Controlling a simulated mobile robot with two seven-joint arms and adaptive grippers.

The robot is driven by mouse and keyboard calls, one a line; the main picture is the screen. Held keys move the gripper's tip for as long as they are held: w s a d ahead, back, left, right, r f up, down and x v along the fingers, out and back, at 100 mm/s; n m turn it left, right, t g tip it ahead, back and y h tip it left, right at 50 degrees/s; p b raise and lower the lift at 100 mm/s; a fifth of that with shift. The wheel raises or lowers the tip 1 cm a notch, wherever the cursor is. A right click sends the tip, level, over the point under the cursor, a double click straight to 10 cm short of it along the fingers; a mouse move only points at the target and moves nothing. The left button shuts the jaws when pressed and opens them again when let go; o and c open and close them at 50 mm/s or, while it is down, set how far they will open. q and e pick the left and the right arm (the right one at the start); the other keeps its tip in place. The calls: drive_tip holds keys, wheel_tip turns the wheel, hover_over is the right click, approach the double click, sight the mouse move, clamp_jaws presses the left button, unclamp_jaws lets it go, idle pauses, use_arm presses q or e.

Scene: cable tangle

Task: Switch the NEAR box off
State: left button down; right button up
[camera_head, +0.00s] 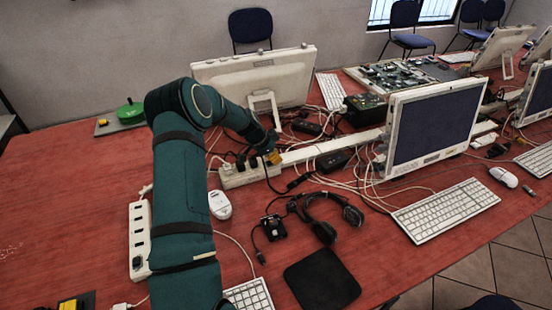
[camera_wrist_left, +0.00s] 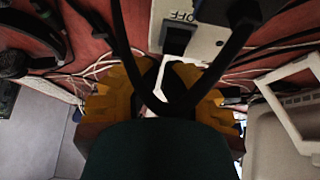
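A white strip-shaped box (camera_head: 250,176) with dark sockets and plugs lies mid-table in the head view. My left gripper (camera_head: 273,157) reaches down over its right end. In the left wrist view, a pale box (camera_wrist_left: 207,28) with upside-down "OFF" lettering and a dark square switch (camera_wrist_left: 178,39) sits just beyond my left gripper (camera_wrist_left: 167,82). Dark cables cross in front of its yellow fingers, so its opening and any contact are unclear. A second white multi-socket strip (camera_head: 139,236) lies left of my arm. No NEAR label is readable. My right gripper is out of view.
Cables run loosely around the strip. A headset (camera_head: 325,215), a mouse (camera_head: 220,204) and a black pad (camera_head: 321,280) lie in front. Monitors (camera_head: 435,125) stand behind and right. Bare red table (camera_head: 70,190) is free at left.

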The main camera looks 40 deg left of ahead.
use_arm(q)
drive_tip(key=shift+w+d+r, duration=0.1)
drive_tip(key=shift+d+r, duration=0.05)
drive_tip(key=shift+s+r, duration=0.2)
drive_tip(key=shift+r, duration=0.25)
drive_tip(key=v, duration=1.1)
